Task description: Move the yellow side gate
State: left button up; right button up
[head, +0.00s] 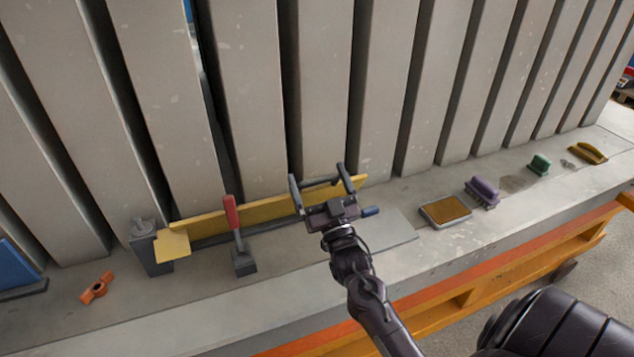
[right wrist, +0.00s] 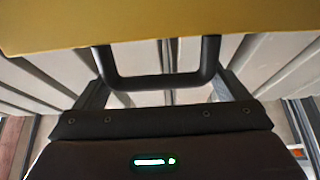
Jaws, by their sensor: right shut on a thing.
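The yellow side gate (head: 255,212) is a long, narrow yellow panel lying along the foot of the grey upright slabs. Its yellow face (right wrist: 160,22) fills the top of the right wrist view. A dark U-shaped handle (right wrist: 160,82) hangs from it there. My right gripper (head: 320,183) is at the right part of the gate, shut on this handle, with its fingers at the handle's two sides. The gate's left end meets a grey post (head: 148,250). A red-handled clamp (head: 236,228) stands in front of the gate. My left gripper is not in view.
Grey slabs (head: 255,90) stand close behind the gate. An orange wing nut (head: 97,288) lies at left. A brown-topped tray (head: 445,210), purple brush (head: 482,190), green block (head: 540,164) and yellow tool (head: 588,153) lie to the right on the ledge.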

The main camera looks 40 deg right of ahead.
jog(key=shift+a+f, duration=0.1)
jog(key=shift+f, duration=0.2)
jog(key=o, duration=1)
jog(key=shift+o, duration=0.2)
jog(key=shift+s+r, duration=0.1)
jog(key=shift+r, duration=0.05)
jog(key=s+a+f+b, duration=0.1)
jog(key=s+a, duration=0.1)
jog(key=s, duration=0.6)
jog(key=s+a+f+b, duration=0.1)
jog(key=s+a+b, duration=0.1)
jog(key=s, duration=0.6)
jog(key=shift+f, duration=0.25)
